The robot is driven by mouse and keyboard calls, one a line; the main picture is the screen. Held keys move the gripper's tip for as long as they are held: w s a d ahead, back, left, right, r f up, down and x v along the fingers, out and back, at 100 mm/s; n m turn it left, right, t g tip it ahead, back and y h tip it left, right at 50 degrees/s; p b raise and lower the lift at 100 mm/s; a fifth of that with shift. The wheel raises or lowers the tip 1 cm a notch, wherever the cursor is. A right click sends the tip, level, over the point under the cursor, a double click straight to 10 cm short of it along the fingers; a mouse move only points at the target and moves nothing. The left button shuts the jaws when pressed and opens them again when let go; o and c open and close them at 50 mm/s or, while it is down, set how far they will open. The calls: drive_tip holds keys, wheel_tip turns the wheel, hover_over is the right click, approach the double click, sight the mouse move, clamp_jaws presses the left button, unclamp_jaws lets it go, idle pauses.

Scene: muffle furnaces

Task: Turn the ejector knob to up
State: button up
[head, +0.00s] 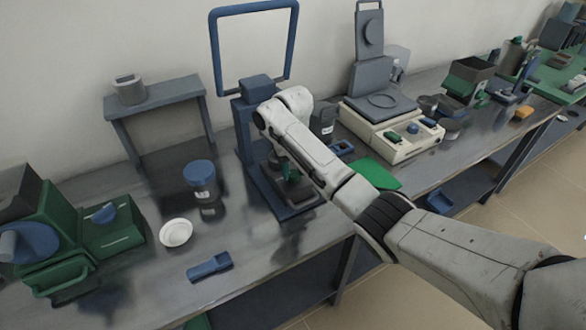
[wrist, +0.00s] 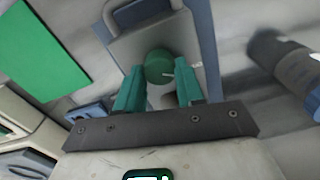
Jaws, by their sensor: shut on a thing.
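The ejector knob (wrist: 157,64) is round and green and shows in the wrist view on a grey plate of the blue press (head: 245,130). A pale pointer mark shows on its right side in that view. My gripper (wrist: 161,80) has its two teal fingers on either side of the knob and is shut on it. In the head view my gripper (head: 289,174) is low at the press, above its blue base (head: 295,213), and my arm hides the knob there.
A green furnace (head: 48,225) stands far left.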

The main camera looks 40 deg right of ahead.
drive_tip(key=shift+r+m+p, duration=0.1)
drive_tip(key=shift+m+p, duration=0.2)
drive_tip(key=shift+p, duration=0.1)
drive_tip(key=shift+a+r+m+p, duration=0.1)
drive_tip(key=shift+m+p, duration=0.85)
drive_tip(key=shift+m, duration=0.05)
drive_tip(key=shift+m+p, duration=0.7)
drive_tip(key=shift+m, duration=0.2)
drive_tip(key=m+p, duration=0.1)
drive_tip(key=m, duration=0.2)
drive_tip(key=shift+m+p, duration=0.3)
drive_tip(key=shift+p, duration=0.05)
drive_tip(key=m+p, duration=0.1)
drive_tip(key=m, duration=0.2)
drive_tip(key=shift+m, duration=0.3)
drive_tip(key=m, duration=0.6)
drive_tip(key=shift+s+f, duration=0.1)
drive_tip(key=shift+f, duration=0.1)
drive_tip(key=m, duration=0.6)
drive_tip(key=shift+m, duration=0.3)
